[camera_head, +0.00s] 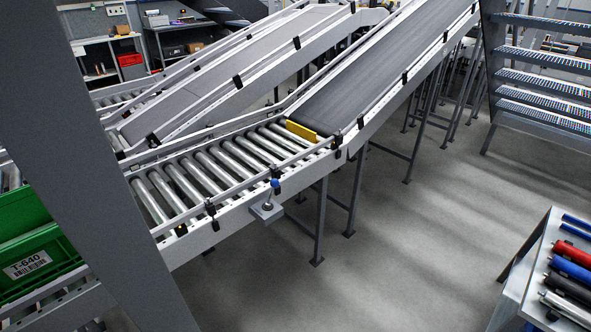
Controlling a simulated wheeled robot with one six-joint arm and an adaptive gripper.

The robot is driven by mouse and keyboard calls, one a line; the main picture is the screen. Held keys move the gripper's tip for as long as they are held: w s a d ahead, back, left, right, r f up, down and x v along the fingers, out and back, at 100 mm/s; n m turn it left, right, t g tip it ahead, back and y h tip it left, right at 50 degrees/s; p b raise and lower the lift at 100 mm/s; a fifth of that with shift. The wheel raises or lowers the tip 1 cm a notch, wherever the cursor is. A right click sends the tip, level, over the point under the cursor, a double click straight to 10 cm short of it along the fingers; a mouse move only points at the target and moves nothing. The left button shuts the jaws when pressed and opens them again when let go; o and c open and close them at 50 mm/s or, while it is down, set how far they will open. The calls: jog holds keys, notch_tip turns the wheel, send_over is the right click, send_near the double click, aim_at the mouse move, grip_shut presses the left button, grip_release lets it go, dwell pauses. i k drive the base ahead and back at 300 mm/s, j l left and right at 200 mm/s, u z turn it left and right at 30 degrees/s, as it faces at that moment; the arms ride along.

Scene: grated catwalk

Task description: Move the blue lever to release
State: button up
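The blue lever (272,191) is a small stick with a blue ball knob on a grey bracket. The bracket is fixed to the near side rail of the roller conveyor, left of the picture's middle. The stick looks close to upright, with a slight tilt to the right. A yellow plate (301,131) lies across the conveyor where the rollers meet the dark belt. A green crate (36,245) labelled T-640 sits at the lower left on the rollers, partly hidden by a grey post. My gripper is not in view.
A thick grey post (88,150) slants across the left side. Conveyor legs (320,220) stand beyond the lever. A table (533,270) with coloured rollers is at the lower right, and metal stairs (545,65) are at the upper right. The grey floor (400,240) between is clear.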

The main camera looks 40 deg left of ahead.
aim_at(275, 183)
jog(key=i+j, duration=0.15)
jog(key=i, duration=0.2)
jog(key=i+j, duration=0.1)
jog(key=i, duration=0.3)
jog(key=i+j+u, duration=0.1)
jog(key=i+u, duration=0.6)
jog(key=u, duration=0.2)
jog(key=i+l+u, duration=0.2)
jog(key=l+u, duration=0.15)
jog(key=i+l+u, duration=0.15)
jog(key=l+u, duration=0.35)
jog(key=l, duration=0.15)
